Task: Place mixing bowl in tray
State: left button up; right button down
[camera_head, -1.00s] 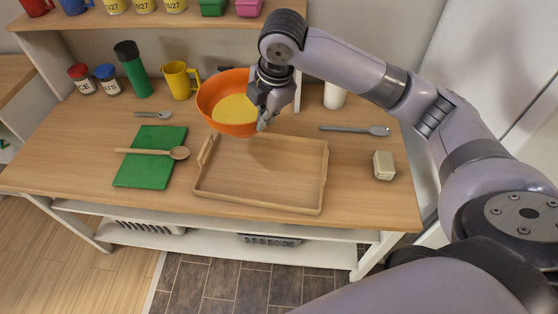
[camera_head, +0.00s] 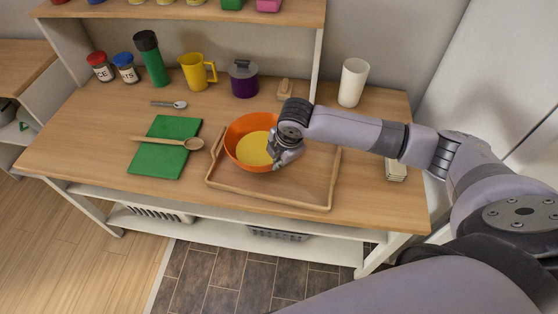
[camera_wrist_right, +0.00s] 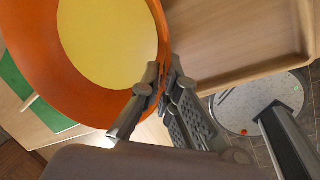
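My right gripper (camera_head: 280,158) is at the bowl's right rim. In the right wrist view, the gripper's fingers (camera_wrist_right: 166,84) are closed on the rim of the bowl (camera_wrist_right: 84,98), with the tray (camera_wrist_right: 240,62) beside and beyond it. My left gripper is not in view.
A green board (camera_head: 166,160) with a wooden spoon (camera_head: 172,142) lies left of the tray. A yellow mug (camera_head: 195,72), a purple pot (camera_head: 244,82), a green bottle (camera_head: 152,62) and a white cup (camera_head: 352,84) stand behind. A pale block (camera_head: 396,172) is right of the tray.

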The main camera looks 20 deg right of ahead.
jog(key=shift+w+a+f, duration=0.1)
jog(key=shift+w+f, duration=0.05)
jog(key=shift+f, duration=0.3)
jog(key=shift+f, duration=0.15)
jog(key=c, duration=1.8)
grip_release()
jog(key=v, duration=1.2)
jog(key=shift+b, duration=0.3)
